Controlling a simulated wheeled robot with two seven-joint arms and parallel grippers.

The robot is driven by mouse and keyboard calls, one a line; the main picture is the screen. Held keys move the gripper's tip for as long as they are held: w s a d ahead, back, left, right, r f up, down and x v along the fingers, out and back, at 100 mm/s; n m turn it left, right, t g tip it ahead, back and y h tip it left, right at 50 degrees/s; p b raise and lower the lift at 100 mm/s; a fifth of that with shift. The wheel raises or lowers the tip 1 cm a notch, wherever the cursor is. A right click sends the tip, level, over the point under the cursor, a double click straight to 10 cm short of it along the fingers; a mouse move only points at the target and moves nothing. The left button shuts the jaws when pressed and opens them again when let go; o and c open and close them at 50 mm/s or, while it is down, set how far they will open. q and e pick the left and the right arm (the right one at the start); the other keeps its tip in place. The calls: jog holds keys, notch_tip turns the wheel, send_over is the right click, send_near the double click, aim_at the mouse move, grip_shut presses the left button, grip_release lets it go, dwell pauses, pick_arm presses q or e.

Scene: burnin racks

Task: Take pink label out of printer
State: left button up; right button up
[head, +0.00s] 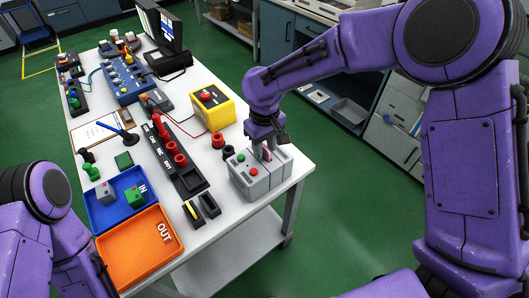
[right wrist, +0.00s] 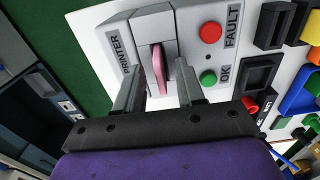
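The grey printer (head: 262,182) sits at the right end of the white table. The pink label (right wrist: 158,70) stands upright out of the printer's slot in the right wrist view; only a sliver shows in the head view (head: 267,155). My right gripper (right wrist: 157,82) is at the printer with its fingers apart, one on each side of the label. Gaps show between the fingers and the label. In the right wrist view the printer (right wrist: 150,24) also carries a red FAULT button (right wrist: 210,32) and a green OK button (right wrist: 208,77). My left gripper is out of view.
Near the printer are a yellow box (head: 212,108) with a red button, a black rack (head: 178,160) with red knobs, and small black holders (head: 208,205). A blue IN tray (head: 112,212) and orange OUT tray (head: 128,250) lie left. Green floor is free right of the table.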

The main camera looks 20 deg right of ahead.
grip_shut()
